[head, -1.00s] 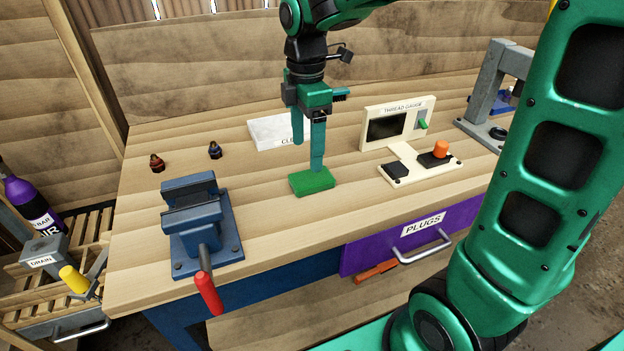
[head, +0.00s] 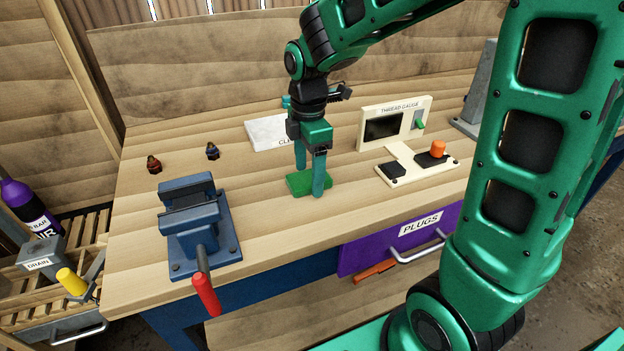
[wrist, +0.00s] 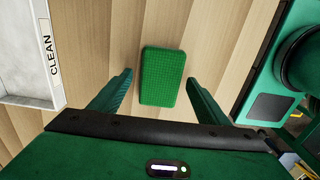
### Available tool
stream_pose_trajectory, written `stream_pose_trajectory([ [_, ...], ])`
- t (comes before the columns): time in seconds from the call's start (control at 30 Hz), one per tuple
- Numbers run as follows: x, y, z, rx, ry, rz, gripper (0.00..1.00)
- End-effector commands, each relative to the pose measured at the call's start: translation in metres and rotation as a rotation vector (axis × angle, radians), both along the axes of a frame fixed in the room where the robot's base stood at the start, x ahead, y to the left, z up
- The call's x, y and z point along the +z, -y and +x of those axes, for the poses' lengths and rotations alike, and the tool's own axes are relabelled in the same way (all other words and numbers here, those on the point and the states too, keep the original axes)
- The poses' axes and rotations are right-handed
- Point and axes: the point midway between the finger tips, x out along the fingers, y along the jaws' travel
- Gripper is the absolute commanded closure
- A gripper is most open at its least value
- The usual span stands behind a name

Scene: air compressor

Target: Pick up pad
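The green pad (head: 308,184) lies flat on the wooden workbench, near the middle. It also shows in the wrist view (wrist: 163,77), ahead of and between the two fingers. My gripper (head: 310,180) is above the bench with its fingers pointing down at the pad. In the wrist view my gripper (wrist: 160,92) is open, with a gap between each finger and the pad's sides. In the head view one finger hides part of the pad.
A white CLEAN tray (head: 264,134) sits behind the pad. The thread gauge (head: 396,125) stands to the right, a blue vise (head: 192,220) to the left. A purple PLUGS drawer (head: 370,256) is below the bench edge. Two small plugs (head: 213,152) stand at the back left.

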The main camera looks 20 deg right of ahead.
Motion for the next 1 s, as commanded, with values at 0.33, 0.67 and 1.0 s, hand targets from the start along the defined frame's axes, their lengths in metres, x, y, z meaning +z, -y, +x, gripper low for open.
stream_pose_trajectory([
  [0.33, 0.000, 0.000, 0.000, 0.000, 0.000, 0.000, 0.75],
  [0.67, 0.013, 0.000, 0.001, 0.000, 0.004, 0.001, 0.75],
  [1.0, 0.065, -0.033, -0.020, 0.005, 0.004, 0.001, 0.75],
])
